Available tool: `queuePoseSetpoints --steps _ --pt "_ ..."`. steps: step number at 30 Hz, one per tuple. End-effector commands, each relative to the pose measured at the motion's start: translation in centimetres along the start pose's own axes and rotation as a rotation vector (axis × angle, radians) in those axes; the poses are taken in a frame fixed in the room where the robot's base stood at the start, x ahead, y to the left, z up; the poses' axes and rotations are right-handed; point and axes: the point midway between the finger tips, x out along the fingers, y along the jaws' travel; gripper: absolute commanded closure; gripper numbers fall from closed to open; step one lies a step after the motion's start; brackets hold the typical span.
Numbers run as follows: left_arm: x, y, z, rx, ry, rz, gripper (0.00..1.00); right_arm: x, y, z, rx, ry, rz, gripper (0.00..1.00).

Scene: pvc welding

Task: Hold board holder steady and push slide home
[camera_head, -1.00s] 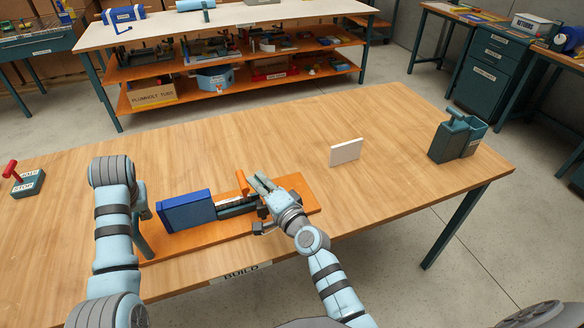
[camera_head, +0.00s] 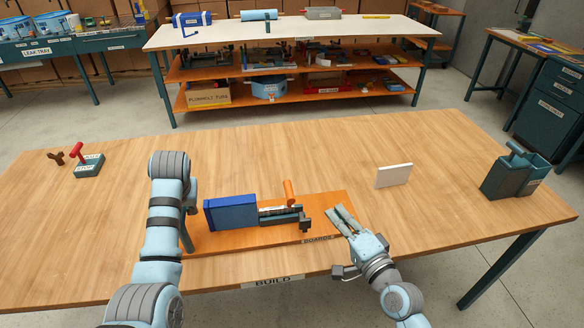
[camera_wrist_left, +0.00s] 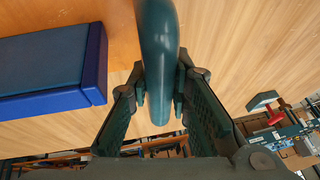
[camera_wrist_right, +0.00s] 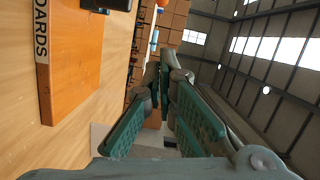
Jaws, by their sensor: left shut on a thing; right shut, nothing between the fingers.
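The board holder is an orange base board (camera_head: 230,240) marked BOARDS, carrying a blue block (camera_head: 231,213). To the block's right sits the dark slide (camera_head: 280,217) with an orange handle (camera_head: 289,192) standing up and a dark end piece. A teal upright handle (camera_wrist_left: 156,50) at the holder's left end is between the fingers of my left gripper (camera_wrist_left: 158,88), shut on it. In the head view my left arm partly hides that handle. My right gripper (camera_head: 339,213) is shut and empty near the board's right end, to the right of the slide and apart from it.
A white upright plate (camera_head: 394,176) stands behind and right of the board. A teal bin (camera_head: 515,174) is at the table's right. A red-handled STOP box (camera_head: 88,165) is at the far left. The table (camera_head: 330,145) behind the holder is clear.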

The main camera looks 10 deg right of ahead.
Motion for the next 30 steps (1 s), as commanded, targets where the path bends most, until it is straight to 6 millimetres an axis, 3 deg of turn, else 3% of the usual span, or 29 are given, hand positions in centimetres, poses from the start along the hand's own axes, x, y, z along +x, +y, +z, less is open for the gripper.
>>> queuePoseSetpoints --steps 12,13,17,26,30 --pt "0.0 -0.2 -0.1 -0.002 0.001 -0.004 1.00 0.1 0.0 0.0 0.000 0.001 0.000 1.00" --pt "-0.2 -0.1 -0.2 -0.005 0.007 -0.002 0.78 0.1 0.0 0.0 0.000 0.001 0.000 1.00" --pt "-0.1 -0.1 -0.2 -0.004 0.005 -0.002 0.58 0.1 0.0 0.0 0.000 0.001 0.000 1.00" --pt "0.0 -0.1 0.1 0.000 -0.002 -0.004 0.58 0.1 0.0 0.0 0.000 0.001 0.000 1.00" --pt "-1.8 -0.1 -0.1 -0.002 0.002 -0.002 0.58 0.1 0.0 0.0 0.000 0.001 0.000 1.00"
